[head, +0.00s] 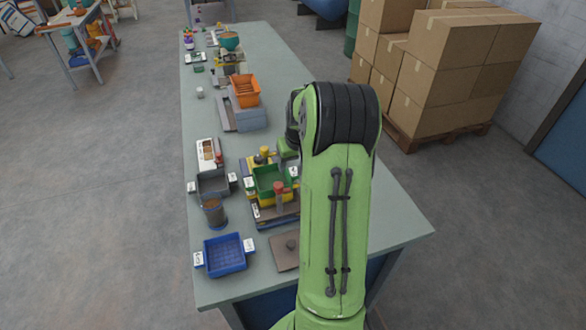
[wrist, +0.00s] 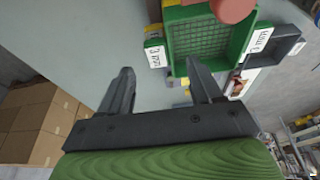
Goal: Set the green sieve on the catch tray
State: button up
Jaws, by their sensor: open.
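The green sieve (head: 262,189) is a square, mesh-floored box with white labels on two sides. It sits at mid-table among yellow and dark parts, left of my arm; its exact support is hidden. In the wrist view the green sieve (wrist: 184,58) is beyond my fingertips. My gripper (wrist: 162,82) is open and empty, its right finger overlapping the sieve's near edge in the picture; I cannot tell whether they touch. A grey tray with white labels (head: 203,190) is left of the sieve and may be the catch tray; it seems to show in the wrist view (wrist: 288,38).
A blue mesh tray (head: 225,240) and a brown-filled container (head: 214,217) stand near the front left. A reddish cylinder (head: 279,200) stands against the sieve. A flat brown plate with a knob (head: 284,262) lies in front. An orange bin (head: 245,90) is farther back.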

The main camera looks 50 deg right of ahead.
jog(key=v, duration=0.7)
jog(key=s+a+r+n, duration=0.1)
jog(key=a+r, duration=0.2)
jog(key=a, duration=0.3)
jog(key=s+a+r+n+t, duration=0.1)
jog(key=a+r, duration=0.2)
jog(key=a, duration=0.3)
jog(key=s+a+r+n, duration=0.1)
jog(key=a+r, duration=0.1)
jog(key=a, duration=0.4)
jog(key=s+a+n+t+y, duration=0.1)
jog(key=s+a+n, duration=0.1)
jog(key=s+a, duration=1)
jog(key=shift+s+a+n+t+y+p, duration=0.3)
jog(key=shift+s+a+n, duration=0.1)
jog(key=shift+s, duration=0.7)
